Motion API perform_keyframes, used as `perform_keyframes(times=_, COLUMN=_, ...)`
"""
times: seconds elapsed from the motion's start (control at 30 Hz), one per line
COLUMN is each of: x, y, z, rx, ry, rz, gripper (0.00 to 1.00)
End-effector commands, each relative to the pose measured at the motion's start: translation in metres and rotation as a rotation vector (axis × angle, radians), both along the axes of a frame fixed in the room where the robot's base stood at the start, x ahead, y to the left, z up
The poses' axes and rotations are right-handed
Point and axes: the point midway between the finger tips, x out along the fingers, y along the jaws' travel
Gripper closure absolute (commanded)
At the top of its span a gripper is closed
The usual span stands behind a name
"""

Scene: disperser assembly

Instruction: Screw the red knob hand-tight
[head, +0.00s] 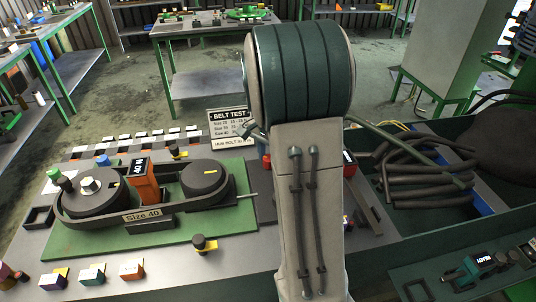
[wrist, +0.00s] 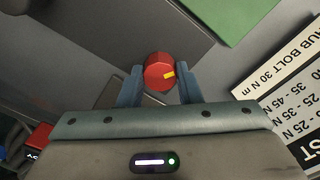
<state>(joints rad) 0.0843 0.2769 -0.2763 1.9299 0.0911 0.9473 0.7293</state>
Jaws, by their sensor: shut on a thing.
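In the head view, a small red part that looks like the knob (head: 267,162) shows at the left edge of my arm, which hides most of the gripper. What lies under the knob is hidden, so I cannot tell how far it is screwed in.
A white belt test sign (head: 230,127) stands close beside the knob. A green board (head: 80,238) with belt and pulleys (head: 205,178) lies to the left. Small blocks line the bench front. Black hoses (head: 425,180) fill a bin at right.

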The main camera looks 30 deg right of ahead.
Motion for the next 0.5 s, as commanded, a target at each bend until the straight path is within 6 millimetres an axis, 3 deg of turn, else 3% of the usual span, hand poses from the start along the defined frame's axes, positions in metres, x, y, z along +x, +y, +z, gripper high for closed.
perform_keyframes(times=0.23, x=0.0014, y=0.0, z=0.0017, rx=-0.001, ry=-0.006, rz=-0.001, gripper=0.92)
perform_keyframes(times=0.27, x=0.0014, y=0.0, z=0.0017, rx=-0.001, ry=-0.006, rz=-0.001, gripper=0.66)
perform_keyframes(times=0.33, x=0.0014, y=0.0, z=0.0017, rx=-0.001, ry=-0.006, rz=-0.001, gripper=0.47)
perform_keyframes(times=0.5, x=0.0008, y=-0.0002, z=0.0009, rx=0.0, ry=-0.003, rz=-0.001, gripper=0.47)
